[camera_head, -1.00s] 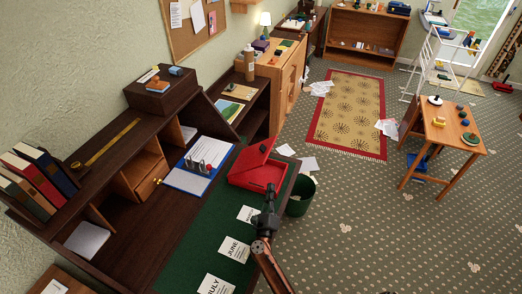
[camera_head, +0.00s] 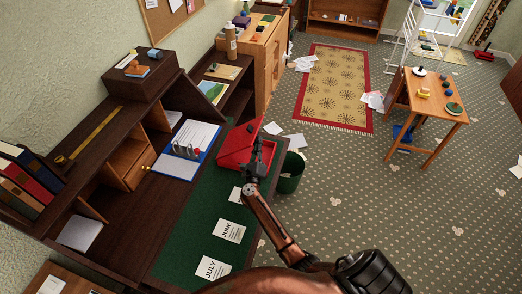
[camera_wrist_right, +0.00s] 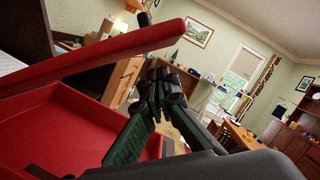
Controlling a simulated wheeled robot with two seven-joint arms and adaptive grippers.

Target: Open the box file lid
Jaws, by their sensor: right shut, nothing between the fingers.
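The red box file (camera_head: 234,158) sits on the green desk top near its right edge. Its lid (camera_head: 241,138) stands partly raised and tilted, hinged side to the left. My right gripper (camera_head: 256,165) is shut and empty at the open front side of the box. In the right wrist view the lid (camera_wrist_right: 110,58) slants across above, and the red inside of the box (camera_wrist_right: 60,130) shows lower left. The shut fingers (camera_wrist_right: 161,88) are beside the lid's free edge; I cannot tell if they touch it. My left gripper is not in view.
A green waste bin (camera_head: 289,175) stands on the floor right of the desk. White month cards (camera_head: 229,230) lie nearer on the desk. Loose papers (camera_head: 295,141) lie beyond the bin.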

